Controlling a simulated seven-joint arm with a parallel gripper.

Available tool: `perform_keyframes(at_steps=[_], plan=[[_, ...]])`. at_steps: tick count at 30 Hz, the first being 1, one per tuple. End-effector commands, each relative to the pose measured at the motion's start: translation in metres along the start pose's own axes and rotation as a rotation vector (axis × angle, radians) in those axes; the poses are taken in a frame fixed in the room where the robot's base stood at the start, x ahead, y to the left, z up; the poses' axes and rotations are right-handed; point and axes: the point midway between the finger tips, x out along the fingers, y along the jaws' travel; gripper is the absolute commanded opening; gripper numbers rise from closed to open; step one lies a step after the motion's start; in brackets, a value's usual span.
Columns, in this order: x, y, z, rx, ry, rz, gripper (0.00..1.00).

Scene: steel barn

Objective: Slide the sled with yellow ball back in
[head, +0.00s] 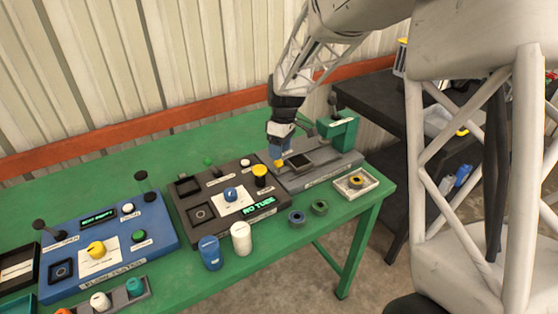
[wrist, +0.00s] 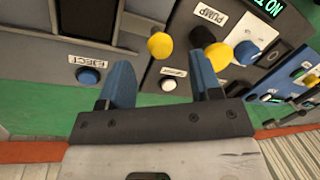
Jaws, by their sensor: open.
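The yellow ball (head: 278,163) is a small knob at the left end of the sled (head: 300,161), a flat piece with a dark window on the grey station (head: 330,171). My gripper (head: 281,147) points down just over the ball, its blue fingers apart. In the wrist view the ball (wrist: 160,45) shows between the fingertips of my gripper (wrist: 161,64), slightly beyond them. No finger visibly touches it. Part of the sled is cut off at the top of the wrist view, and its travel is hard to judge.
A green press (head: 340,131) stands on the station behind the sled. A blue EJECT button (wrist: 88,77) is close by the left finger. The dark pump box (head: 215,205) with its yellow knob (head: 260,171) is to the left. A white tray (head: 356,182) sits in front.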

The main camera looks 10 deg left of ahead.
Motion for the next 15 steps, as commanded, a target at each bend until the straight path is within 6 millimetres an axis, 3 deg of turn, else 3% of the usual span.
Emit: perform_keyframes(at_steps=[6,15], plan=[[0.026,0.0,0.0,0.0,-0.001,0.0,0.58],[0.042,0.0,0.0,0.0,0.0,0.001,0.58]])
